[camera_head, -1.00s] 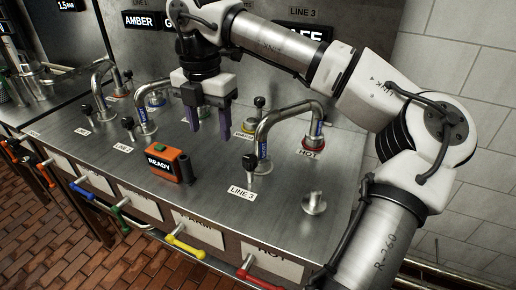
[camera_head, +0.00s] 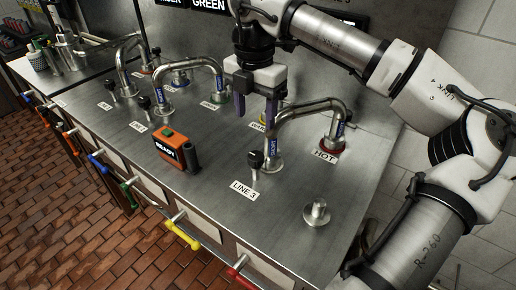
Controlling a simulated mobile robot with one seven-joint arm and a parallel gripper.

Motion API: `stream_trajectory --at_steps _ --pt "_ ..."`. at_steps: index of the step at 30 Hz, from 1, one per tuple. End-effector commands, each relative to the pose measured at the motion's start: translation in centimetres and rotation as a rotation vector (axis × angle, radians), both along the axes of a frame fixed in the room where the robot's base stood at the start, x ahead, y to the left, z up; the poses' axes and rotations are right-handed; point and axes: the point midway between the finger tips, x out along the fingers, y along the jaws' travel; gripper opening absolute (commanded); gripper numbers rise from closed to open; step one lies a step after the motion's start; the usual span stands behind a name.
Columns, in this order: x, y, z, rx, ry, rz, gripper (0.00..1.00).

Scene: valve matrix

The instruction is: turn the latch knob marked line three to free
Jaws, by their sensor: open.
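The line three latch knob (camera_head: 256,160) is a black knob on a thin upright metal stem, standing on the steel counter just behind the white LINE 3 label (camera_head: 243,190). My gripper (camera_head: 255,108) points down with its two purple fingers apart and nothing between them. In the picture it is above the knob, beside the left end of the bent steel pipe (camera_head: 305,106). The fingers do not touch the knob. How far behind or above it they are is hard to tell. No mark for free can be read near the knob.
The bent pipe runs from beside the knob to a red collar labelled HOT (camera_head: 325,155). An orange READY box (camera_head: 178,150) stands to the left. A round metal peg (camera_head: 316,213) stands at front right. Other pipes and knobs are farther left. Bare counter lies in front of the label.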

Motion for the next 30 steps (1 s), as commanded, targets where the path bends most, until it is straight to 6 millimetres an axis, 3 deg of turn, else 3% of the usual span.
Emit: stream_trajectory --at_steps 9,15,21,30 --pt "-0.1 0.0 -6.7 0.003 0.004 0.000 0.57" --pt "0.0 0.0 -9.9 0.003 0.003 0.000 0.57" --pt "0.0 0.0 -11.3 0.002 0.001 0.000 0.57" --pt "0.0 0.0 -11.5 0.000 0.000 0.000 0.55"
